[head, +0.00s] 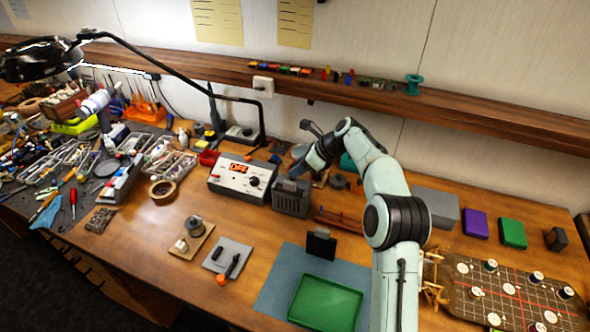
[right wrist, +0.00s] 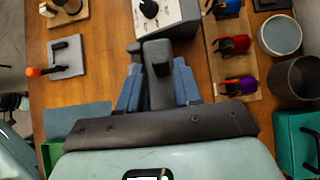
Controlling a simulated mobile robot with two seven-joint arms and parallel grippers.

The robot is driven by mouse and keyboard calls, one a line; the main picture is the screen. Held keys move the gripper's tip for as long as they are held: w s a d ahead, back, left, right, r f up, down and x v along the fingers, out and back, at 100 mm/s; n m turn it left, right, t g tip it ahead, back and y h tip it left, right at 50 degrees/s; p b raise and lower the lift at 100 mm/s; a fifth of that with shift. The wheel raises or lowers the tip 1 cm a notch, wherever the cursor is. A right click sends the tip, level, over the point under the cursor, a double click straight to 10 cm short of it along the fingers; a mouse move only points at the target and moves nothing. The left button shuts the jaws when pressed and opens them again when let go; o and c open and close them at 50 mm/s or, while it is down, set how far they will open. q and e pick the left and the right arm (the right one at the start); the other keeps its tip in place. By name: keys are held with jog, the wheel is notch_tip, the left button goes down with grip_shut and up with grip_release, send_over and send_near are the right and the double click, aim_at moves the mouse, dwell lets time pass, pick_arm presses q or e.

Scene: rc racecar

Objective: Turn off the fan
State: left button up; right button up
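A dark grey ribbed box (head: 291,200) stands on the bench just right of a white control unit; it may be the fan, but I cannot tell for sure. My right gripper (head: 300,172) reaches in from the right, directly above or touching the top of this box. My left gripper is not in view.
A rack of coloured-handled tools (right wrist: 222,60) and a dark cylinder (right wrist: 296,82) stand close right of the gripper. A green tray (head: 326,305) lies on a blue mat in front. A black lamp-like head (head: 32,62) hangs at far left. Tools clutter the left bench.

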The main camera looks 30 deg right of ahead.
jog(key=v, duration=1.1)
jog(key=shift+s, duration=0.1)
